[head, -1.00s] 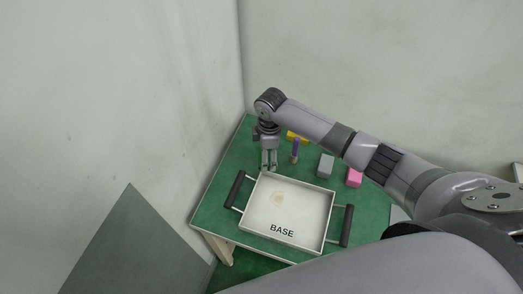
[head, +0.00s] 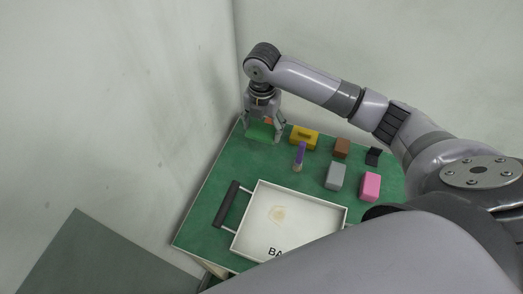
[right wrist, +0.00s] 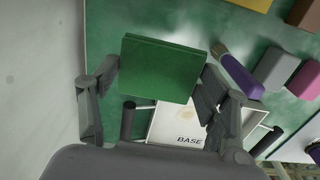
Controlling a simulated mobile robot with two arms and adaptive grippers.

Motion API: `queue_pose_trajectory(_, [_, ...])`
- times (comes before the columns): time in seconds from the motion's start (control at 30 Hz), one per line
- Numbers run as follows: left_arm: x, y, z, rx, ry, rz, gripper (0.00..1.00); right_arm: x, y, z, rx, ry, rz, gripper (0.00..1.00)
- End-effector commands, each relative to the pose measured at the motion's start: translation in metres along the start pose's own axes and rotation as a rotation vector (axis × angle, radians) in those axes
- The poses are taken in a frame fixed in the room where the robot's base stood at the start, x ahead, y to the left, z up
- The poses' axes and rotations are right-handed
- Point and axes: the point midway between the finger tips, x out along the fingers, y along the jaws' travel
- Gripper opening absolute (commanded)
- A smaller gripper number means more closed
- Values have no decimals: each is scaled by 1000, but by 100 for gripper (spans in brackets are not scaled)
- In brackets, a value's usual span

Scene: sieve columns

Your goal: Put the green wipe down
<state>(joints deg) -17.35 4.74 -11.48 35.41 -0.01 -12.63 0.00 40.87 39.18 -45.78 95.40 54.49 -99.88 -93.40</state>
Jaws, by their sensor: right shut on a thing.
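The green wipe (right wrist: 160,68), a flat green block, sits between the two fingers of my right gripper (right wrist: 158,88) in the right wrist view. In the head view my right gripper (head: 262,130) is over the far left corner of the green table, shut on the wipe (head: 261,132). The wipe blends with the table's colour, and I cannot tell whether its underside touches the table. My left gripper is not in view.
A white tray marked BASE (head: 240,238) stands at the table's front. A purple-handled brush (head: 300,154), yellow block (head: 304,137), brown block (head: 341,148), grey block (head: 335,176) and pink block (head: 370,186) stand to the right. Walls rise close behind and left.

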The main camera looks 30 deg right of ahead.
Motion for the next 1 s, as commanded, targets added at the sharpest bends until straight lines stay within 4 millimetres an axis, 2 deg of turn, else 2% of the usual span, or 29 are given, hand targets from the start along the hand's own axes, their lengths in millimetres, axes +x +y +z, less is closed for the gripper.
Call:
queue_pose_trajectory(0.1, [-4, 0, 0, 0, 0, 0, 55, 33, -1, -1, 1, 3, -4, 44])
queue_pose_trajectory(0.3, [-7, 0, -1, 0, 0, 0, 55, 72, 0, -1, 1, 1, -2, 44])
queue_pose_trajectory(0.47, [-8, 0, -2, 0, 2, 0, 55, 86, 0, 0, 1, 0, 0, 44])
queue_pose_trajectory(0.73, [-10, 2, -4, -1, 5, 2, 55, 122, 0, -1, 1, 1, -1, 44])
queue_pose_trajectory(1.0, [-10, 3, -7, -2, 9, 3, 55, 126, 1, 0, 1, -1, 1, 44])
